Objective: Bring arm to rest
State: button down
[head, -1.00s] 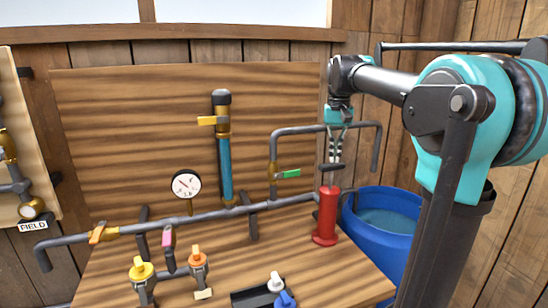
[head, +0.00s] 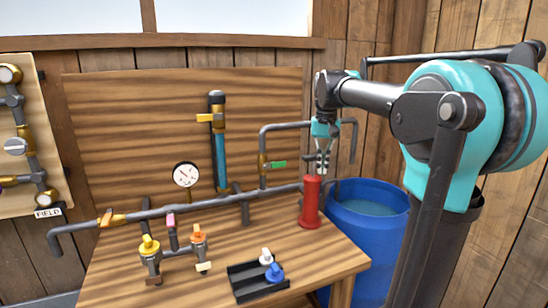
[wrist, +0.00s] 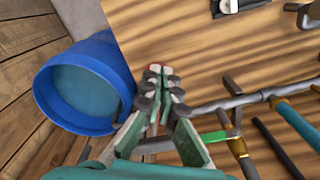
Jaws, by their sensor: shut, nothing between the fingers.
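My gripper (head: 322,165) hangs pointing down at the right end of the bench, just above the red upright cylinder (head: 310,204) in the head view. In the wrist view my gripper (wrist: 162,88) has its fingers together with nothing held. The fingers cover most of the red cylinder there, so only small bits of red show beside the tips. I cannot tell whether the fingers touch the cylinder's top. My arm reaches in from the right, with its elbow raised.
The wooden bench (head: 205,284) carries grey pipework, a gauge (head: 186,175), valves and a black tray (head: 245,283). A blue water barrel (head: 365,240) stands right of the bench; it shows in the wrist view too (wrist: 50,88). A bent pipe (head: 290,126) rises close behind my gripper.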

jog(key=s+d+f+t, duration=0.2)
jog(key=s+f, duration=0.8)
jog(key=f, duration=0.5)
jog(key=s+d+f+n+t, duration=0.1)
jog(key=s+f+t, duration=0.1)
jog(key=s+f, duration=0.9)
notch_tip(320, 180, down, 4)
jog(key=shift+s+d+r, duration=0.1)
jog(key=shift+s+d, duration=0.1)
jog(key=shift+d, duration=0.15)
